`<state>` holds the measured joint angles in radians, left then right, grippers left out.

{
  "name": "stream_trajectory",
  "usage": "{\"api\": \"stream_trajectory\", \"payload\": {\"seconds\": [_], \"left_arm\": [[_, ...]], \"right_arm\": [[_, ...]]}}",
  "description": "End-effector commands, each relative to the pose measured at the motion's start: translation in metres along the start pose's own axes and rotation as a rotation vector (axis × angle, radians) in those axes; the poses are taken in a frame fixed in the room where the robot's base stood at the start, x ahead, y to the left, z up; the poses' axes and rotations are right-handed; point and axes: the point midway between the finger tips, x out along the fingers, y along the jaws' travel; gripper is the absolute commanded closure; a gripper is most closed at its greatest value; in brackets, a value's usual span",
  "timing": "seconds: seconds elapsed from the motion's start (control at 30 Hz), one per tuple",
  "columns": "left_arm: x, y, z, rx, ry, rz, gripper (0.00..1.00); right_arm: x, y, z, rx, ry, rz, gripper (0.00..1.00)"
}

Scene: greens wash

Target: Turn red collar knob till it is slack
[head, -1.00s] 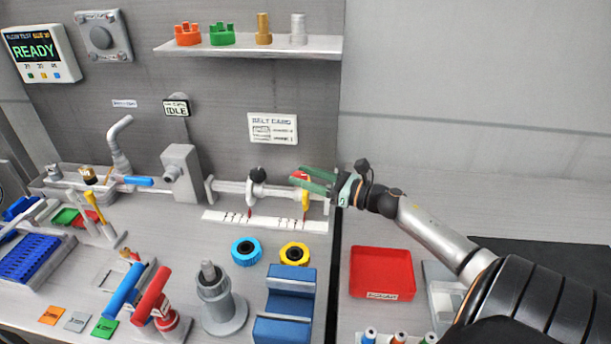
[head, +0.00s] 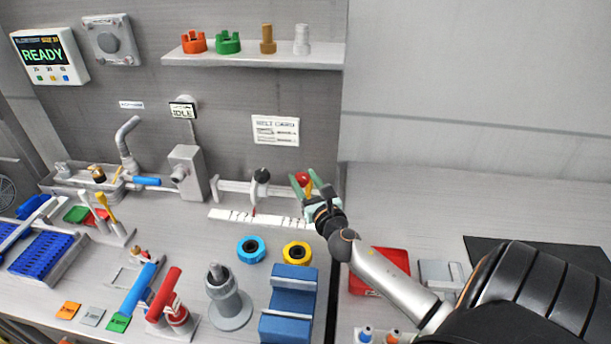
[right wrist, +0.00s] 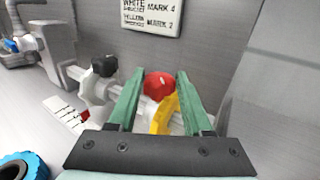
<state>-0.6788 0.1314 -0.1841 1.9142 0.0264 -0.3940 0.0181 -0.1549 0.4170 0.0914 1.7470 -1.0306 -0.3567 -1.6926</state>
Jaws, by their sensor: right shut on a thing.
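The red collar knob (head: 301,177) sits on top of the yellow collar (head: 309,187) at the right part of the rail (head: 232,187). My right gripper (head: 303,175) reaches it from the front, with its green fingers on either side of the knob. In the right wrist view the red knob (right wrist: 158,85) shows between the two fingers, with the yellow collar (right wrist: 164,112) below it. The gripper is shut on the knob. The fingers partly hide the collar and the rail end. My left gripper is not in view.
A collar with a black knob (head: 262,175) stands close by to the left on the same rail. A white marked strip (head: 232,216) lies in front of the rail. Blue (head: 251,250) and yellow (head: 297,252) rings lie nearer. A red tray (head: 394,262) is partly behind my arm.

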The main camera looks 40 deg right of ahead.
Motion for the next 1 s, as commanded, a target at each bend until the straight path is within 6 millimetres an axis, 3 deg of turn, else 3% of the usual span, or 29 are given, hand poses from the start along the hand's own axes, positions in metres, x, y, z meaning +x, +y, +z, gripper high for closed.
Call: {"api": "stream_trajectory", "payload": {"seconds": [0.73, 0.77, 1.0], "left_arm": [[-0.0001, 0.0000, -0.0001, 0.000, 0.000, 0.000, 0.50], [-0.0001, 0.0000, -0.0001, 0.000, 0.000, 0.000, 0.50], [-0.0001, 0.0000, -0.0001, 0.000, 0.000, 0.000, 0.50]], "right_arm": [[0.0002, 0.0020, -0.0006, -0.002, 0.001, -0.094, 1.00], [0.0002, 0.0020, -0.0007, -0.002, 0.001, -0.094, 0.48], [0.0003, 0.0018, -0.0006, -0.001, 0.001, -0.094, 0.21]]}}
